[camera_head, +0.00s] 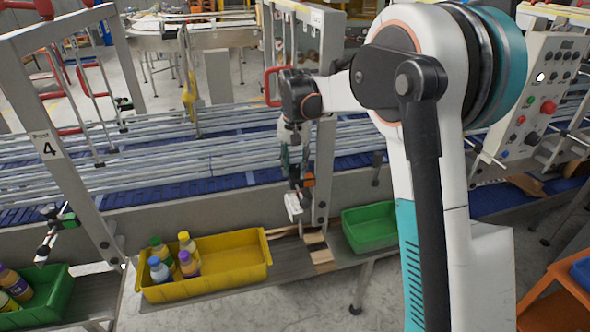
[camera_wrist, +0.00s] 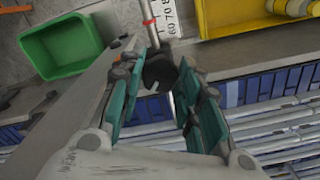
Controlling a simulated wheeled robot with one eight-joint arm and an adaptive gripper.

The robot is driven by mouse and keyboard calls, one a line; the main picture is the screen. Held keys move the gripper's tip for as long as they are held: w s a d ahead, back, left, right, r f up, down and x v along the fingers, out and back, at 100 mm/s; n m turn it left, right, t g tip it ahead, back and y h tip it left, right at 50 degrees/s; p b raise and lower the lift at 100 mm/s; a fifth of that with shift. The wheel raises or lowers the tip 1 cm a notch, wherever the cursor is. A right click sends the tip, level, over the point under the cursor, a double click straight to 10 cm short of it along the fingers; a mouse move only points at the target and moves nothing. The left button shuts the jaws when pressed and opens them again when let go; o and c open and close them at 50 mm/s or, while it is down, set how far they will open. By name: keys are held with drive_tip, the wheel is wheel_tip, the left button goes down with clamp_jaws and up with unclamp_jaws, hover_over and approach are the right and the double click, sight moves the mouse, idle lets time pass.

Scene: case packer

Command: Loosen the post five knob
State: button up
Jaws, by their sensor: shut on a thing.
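My gripper (camera_head: 296,172) reaches down in front of the grey upright post (camera_head: 325,160) to the right of the post marked 4 (camera_head: 48,150). In the wrist view, its teal fingers (camera_wrist: 160,76) are closed about a dark round knob (camera_wrist: 158,72). The knob sits at the end of a metal rod beside a white scale (camera_wrist: 168,20) with printed numbers. The scale also shows below my gripper in the head view (camera_head: 293,207). My fingers partly hide the knob, and in the head view it cannot be made out clearly.
A yellow tray (camera_head: 215,283) with several bottles stands below the conveyor, left of my gripper. A green tray (camera_head: 372,243) is to the right. Conveyor rails (camera_head: 200,155) run behind my gripper. A control panel (camera_head: 530,100) is at the far right.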

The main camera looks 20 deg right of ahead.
sight(295, 168)
drive_tip(key=n+b, duration=0.1)
drive_tip(key=n, duration=0.2)
drive_tip(key=shift+n, duration=0.4)
drive_tip(key=shift+n+b, duration=0.5)
drive_tip(key=shift+n, duration=1.3)
drive_tip(key=o, duration=1)
drive_tip(key=shift+o, duration=0.2)
wheel_tip(295, 168, up, 12)
